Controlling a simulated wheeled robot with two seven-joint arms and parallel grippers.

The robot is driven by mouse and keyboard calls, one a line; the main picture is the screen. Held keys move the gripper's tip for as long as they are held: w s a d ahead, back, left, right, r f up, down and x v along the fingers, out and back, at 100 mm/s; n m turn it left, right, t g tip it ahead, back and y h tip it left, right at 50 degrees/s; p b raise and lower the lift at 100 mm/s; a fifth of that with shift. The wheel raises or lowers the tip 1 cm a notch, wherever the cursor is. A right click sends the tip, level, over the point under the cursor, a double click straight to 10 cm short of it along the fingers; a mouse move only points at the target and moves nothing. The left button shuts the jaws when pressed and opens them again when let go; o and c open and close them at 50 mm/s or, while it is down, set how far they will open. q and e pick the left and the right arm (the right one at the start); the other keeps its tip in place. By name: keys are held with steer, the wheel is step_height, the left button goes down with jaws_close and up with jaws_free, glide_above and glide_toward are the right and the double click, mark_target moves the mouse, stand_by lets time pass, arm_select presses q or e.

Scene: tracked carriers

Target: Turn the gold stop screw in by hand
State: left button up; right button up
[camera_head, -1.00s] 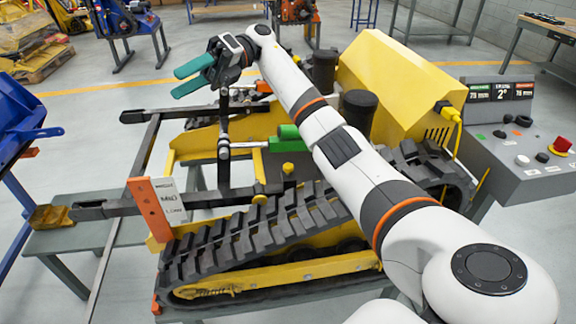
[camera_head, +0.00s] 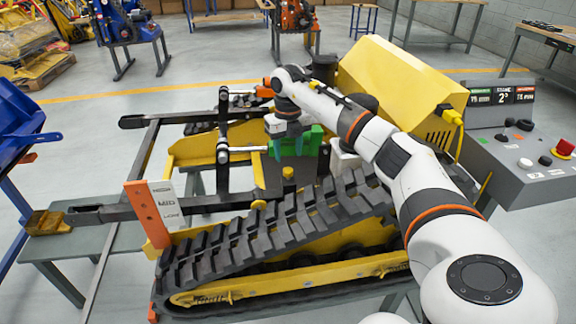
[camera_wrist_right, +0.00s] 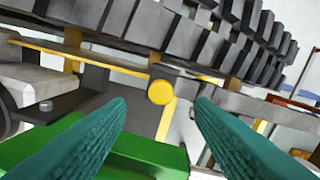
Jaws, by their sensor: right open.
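The gold stop screw (camera_head: 288,172) stands on the yellow tracked carrier, just in front of the green block (camera_head: 297,143). In the right wrist view the round gold screw head (camera_wrist_right: 160,92) lies between and beyond the two teal fingers, and the green block (camera_wrist_right: 140,150) is below it. My right gripper (camera_head: 284,150) points down over the green block, behind the screw in the head view. Its fingers are apart with nothing between them; in the right wrist view the gripper (camera_wrist_right: 160,105) is open too. No contact with the screw shows. My left gripper is not in view.
The black track (camera_head: 270,235) runs along the carrier's near side. Black lift links (camera_head: 223,140) stand left of my right gripper. A yellow housing (camera_head: 400,85) and grey control console (camera_head: 525,160) are at the right.

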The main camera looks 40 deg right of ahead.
mark_target(288, 169)
step_height(288, 169, down, 6)
steer(key=shift+r, duration=0.15)
steer(key=c, duration=1)
steer(key=shift+r, duration=0.1)
steer(key=shift+r+m+p, duration=0.1)
steer(key=shift+m+p, duration=1.05)
steer(key=shift+m, duration=0.05)
steer(key=m+p, duration=0.2)
steer(key=m, duration=0.1)
steer(key=shift+m, duration=0.3)
steer(key=m+p, duration=0.2)
steer(key=m, duration=0.2)
steer(key=shift+p, duration=0.35)
steer(key=shift+w+m+p, duration=0.1)
steer(key=shift+m+p, duration=0.5)
steer(key=shift+m, duration=0.6)
